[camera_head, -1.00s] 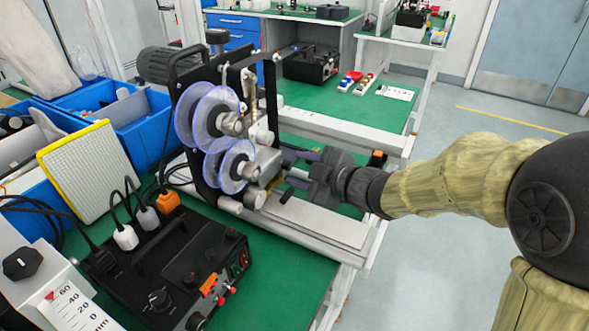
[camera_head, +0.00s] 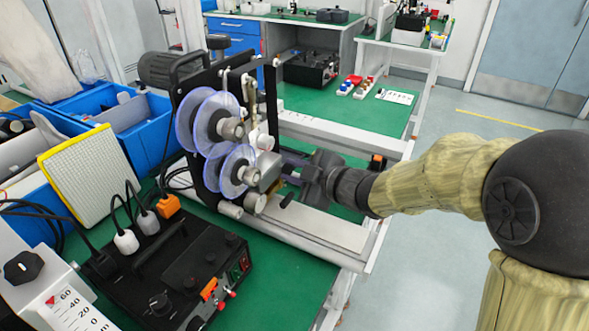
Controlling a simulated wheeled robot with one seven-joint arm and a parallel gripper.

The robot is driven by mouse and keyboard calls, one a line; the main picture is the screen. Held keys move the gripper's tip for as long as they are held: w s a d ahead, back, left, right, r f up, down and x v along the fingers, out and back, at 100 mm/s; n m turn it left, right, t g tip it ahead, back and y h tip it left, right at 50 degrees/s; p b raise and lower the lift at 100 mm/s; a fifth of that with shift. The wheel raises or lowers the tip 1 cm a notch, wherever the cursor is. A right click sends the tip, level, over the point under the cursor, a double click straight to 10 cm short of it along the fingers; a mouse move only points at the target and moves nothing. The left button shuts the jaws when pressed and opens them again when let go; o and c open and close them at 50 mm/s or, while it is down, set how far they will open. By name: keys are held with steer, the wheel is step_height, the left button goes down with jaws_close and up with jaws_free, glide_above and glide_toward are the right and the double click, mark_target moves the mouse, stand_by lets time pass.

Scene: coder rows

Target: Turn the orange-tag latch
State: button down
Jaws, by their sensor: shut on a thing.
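The coder (camera_head: 211,127), a black-framed machine with two clear purple-edged reels, stands on the green bench. My gripper (camera_head: 284,170) reaches in from the right at the coder's lower right side, against its grey metal block (camera_head: 267,172). Its fingers are shut on a small part there, apparently the latch, which they mostly hide. A small orange-yellow patch (camera_head: 278,186) shows just below the fingers; I cannot tell if it is the tag.
A black control box (camera_head: 190,270) with plugged cables stands in front of the coder. Blue bins (camera_head: 138,125) and a yellow-edged panel (camera_head: 90,172) are at left. A light metal plate (camera_head: 325,228) lies under my gripper. The floor at right is open.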

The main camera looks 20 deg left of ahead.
steer(key=shift+r+p, duration=0.25)
steer(key=shift+p, duration=0.2)
steer(key=m+p, duration=0.1)
steer(key=p, duration=0.2)
steer(key=shift+w+g, duration=0.1)
steer(key=shift+g, duration=0.2)
steer(key=shift+m+p, duration=0.3)
steer(key=shift+p, duration=0.65)
steer(key=shift+f+g, duration=0.1)
steer(key=shift+g, duration=0.2)
steer(key=shift+f, duration=0.15)
steer(key=c, duration=1.3)
jaws_free()
steer(key=shift+o, duration=0.2)
